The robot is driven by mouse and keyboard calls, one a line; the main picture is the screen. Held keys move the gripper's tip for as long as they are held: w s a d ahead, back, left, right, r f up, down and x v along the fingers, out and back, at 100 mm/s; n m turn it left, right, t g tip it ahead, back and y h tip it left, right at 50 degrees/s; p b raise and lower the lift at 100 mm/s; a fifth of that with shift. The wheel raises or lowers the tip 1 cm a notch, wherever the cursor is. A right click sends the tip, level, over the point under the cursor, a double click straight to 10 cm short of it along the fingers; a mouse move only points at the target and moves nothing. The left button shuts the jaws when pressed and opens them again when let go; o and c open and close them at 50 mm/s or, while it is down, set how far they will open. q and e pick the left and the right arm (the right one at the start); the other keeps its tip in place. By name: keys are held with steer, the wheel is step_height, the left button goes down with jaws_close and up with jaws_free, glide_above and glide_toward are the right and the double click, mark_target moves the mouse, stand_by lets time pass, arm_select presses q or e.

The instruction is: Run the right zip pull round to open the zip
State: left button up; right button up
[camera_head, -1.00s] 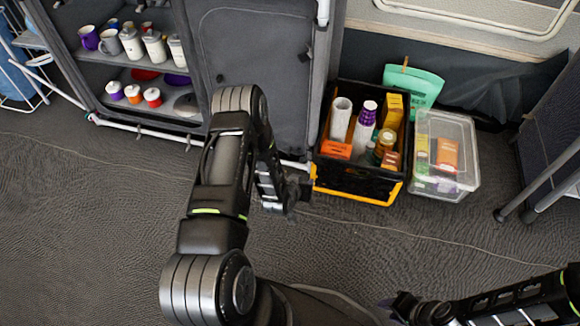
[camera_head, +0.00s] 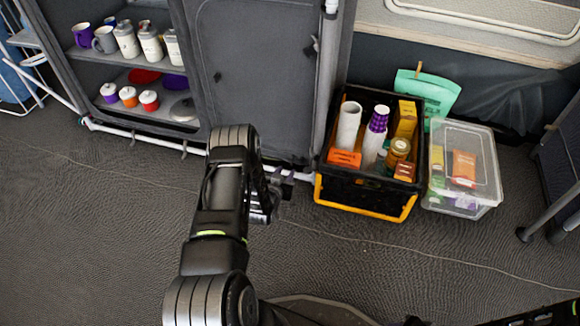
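The grey fabric door (camera_head: 262,75) of the cupboard is closed, with a thin zip line round its edge. A small dark tab (camera_head: 217,77), which looks like a zip pull, sits at the door's left edge. Another dark tab (camera_head: 315,43) sits near the right edge; I cannot tell for certain which is the right zip pull. My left gripper (camera_head: 284,183) is low in front of the door's bottom right corner, apart from both tabs. Its fingers are small and dark, so its opening is unclear. My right gripper (camera_head: 414,321) barely shows at the bottom edge.
Open shelves with mugs and canisters (camera_head: 150,45) are left of the door. A black and yellow crate (camera_head: 365,193) of groceries stands close right of my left gripper. A clear lidded box (camera_head: 470,204) is beside it. The grey floor (camera_head: 90,230) in front is free.

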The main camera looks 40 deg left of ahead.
mark_target(292, 162)
arm_select(q)
steer(key=b+x, duration=0.2)
steer(key=x, duration=0.3)
steer(key=shift+w+f+b, duration=0.1)
steer(key=shift+f+b, duration=0.15)
steer(key=shift+b, duration=0.1)
steer(key=shift+w+a, duration=0.2)
steer(key=shift+w, duration=0.4)
jaws_close()
stand_by(0.6)
